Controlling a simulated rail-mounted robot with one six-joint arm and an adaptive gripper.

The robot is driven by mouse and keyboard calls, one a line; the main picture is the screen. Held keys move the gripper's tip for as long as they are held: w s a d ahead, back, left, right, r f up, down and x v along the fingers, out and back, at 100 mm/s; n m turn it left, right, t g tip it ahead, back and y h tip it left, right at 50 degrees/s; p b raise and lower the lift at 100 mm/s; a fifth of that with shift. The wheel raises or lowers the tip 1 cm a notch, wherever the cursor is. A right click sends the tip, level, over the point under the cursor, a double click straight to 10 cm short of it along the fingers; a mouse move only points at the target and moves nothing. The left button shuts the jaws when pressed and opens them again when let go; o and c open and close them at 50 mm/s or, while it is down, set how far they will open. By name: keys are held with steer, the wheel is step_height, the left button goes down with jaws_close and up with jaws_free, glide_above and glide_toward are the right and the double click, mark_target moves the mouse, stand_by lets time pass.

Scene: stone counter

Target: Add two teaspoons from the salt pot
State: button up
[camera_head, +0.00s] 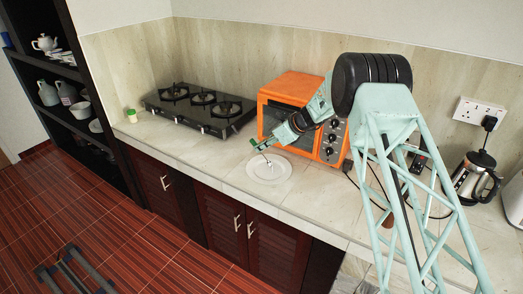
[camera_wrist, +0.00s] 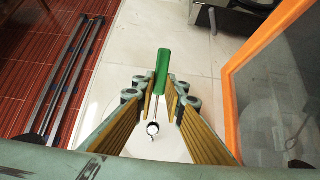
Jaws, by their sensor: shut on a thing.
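My gripper (camera_head: 257,144) is over the white plate (camera_head: 262,179), in front of the orange oven. In the wrist view my gripper (camera_wrist: 165,92) is shut on a small spoon with a green handle (camera_wrist: 162,62). The spoon's thin stem runs down to a round bowl (camera_wrist: 152,128), which looks white inside; whether that is salt is unclear. The spoon's lower end (camera_head: 267,160) also shows over the plate in the head view. A small white and green pot (camera_head: 132,116) stands on the counter left of the stove; I cannot read a label on it.
The orange oven (camera_head: 290,86) stands close behind my gripper, and its edge (camera_wrist: 230,115) is at right in the wrist view. A black gas stove (camera_head: 200,112) is to the left. A kettle (camera_head: 472,178) stands at right. Counter between stove and plate is clear.

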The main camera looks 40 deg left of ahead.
steer(key=shift+w+d+r+g+y+b, duration=0.15)
steer(key=shift+d+y+b, duration=0.55)
steer(key=shift+b, duration=2.65)
steer(key=shift+s+d+r+g+y+b, duration=0.25)
steer(key=shift+y+b, duration=0.75)
steer(key=shift+b, duration=2.35)
